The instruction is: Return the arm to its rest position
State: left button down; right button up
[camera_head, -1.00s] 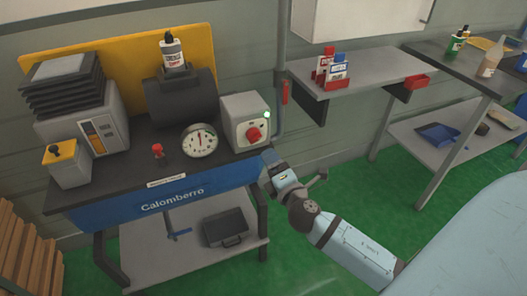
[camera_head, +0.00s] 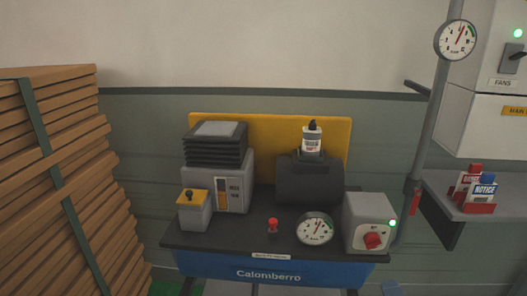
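Neither of my grippers shows clearly in the head view. A small light-blue patch at the bottom edge, right of the workbench, may be part of my arm, but too little of it shows to tell. The workbench (camera_head: 268,274) with the blue "Calomberro" front stands at the lower middle.
The bench carries a grey control box (camera_head: 368,224) with a red knob, a round gauge (camera_head: 314,229), a black cylinder (camera_head: 309,183) with a bottle (camera_head: 312,140) on top, and a finned machine (camera_head: 217,165). Stacked wooden boards (camera_head: 50,180) stand left. A shelf (camera_head: 450,200) is at right.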

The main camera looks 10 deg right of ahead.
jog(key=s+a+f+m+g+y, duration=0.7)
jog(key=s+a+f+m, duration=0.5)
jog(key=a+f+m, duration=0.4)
pick_arm(q)
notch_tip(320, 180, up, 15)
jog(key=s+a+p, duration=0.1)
jog(key=p, duration=1.8)
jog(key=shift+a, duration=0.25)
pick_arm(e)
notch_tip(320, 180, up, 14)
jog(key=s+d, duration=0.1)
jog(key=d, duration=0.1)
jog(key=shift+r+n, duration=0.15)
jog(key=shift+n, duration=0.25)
